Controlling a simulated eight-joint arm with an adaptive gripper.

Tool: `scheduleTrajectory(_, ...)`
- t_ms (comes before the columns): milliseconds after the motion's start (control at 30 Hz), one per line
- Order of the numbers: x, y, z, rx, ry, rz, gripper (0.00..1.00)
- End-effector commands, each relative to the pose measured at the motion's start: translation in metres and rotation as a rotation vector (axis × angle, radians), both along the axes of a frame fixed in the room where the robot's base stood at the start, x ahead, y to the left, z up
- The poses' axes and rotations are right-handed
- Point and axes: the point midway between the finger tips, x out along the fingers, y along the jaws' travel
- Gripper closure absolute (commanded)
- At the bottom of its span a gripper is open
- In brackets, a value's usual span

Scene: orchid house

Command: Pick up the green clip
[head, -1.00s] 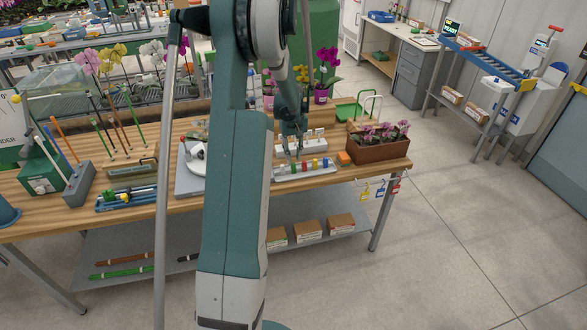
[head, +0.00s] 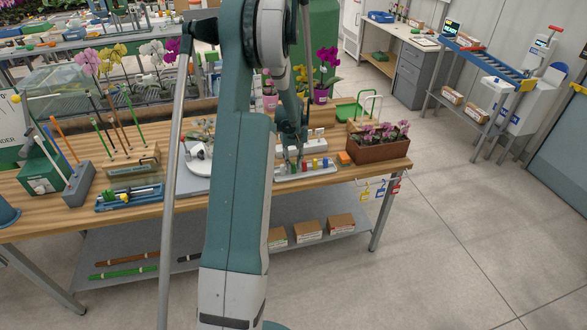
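A light rack (head: 330,170) with a row of small coloured clips lies near the front edge of the wooden bench. A blue clip (head: 307,163), a red clip (head: 315,163) and a yellow clip (head: 324,162) stand in it. My gripper (head: 294,166) points down at the left end of this row, left of the blue clip. I cannot make out the green clip clearly; the fingers cover that end of the row. The fingers are too small in view to tell whether they are open or shut, or whether they touch a clip.
An orange block (head: 344,158) and a brown planter (head: 380,150) with pink orchids stand right of the rack. A white box (head: 318,146) is just behind it. A grey board (head: 196,184) lies to the left. Coloured tags (head: 380,189) hang at the bench's right front edge.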

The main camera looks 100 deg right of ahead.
Motion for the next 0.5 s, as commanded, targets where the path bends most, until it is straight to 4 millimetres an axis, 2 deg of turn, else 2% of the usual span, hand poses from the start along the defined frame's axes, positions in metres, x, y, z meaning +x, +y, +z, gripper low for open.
scheduleTrajectory(167,0.0000,0.0000,0.0001,0.000,0.000,0.000,0.79)
scheduleTrajectory(267,0.0000,0.0000,0.0001,0.000,0.000,0.000,0.91)
scheduleTrajectory(500,0.0000,0.0000,0.0001,0.000,0.000,0.000,0.92)
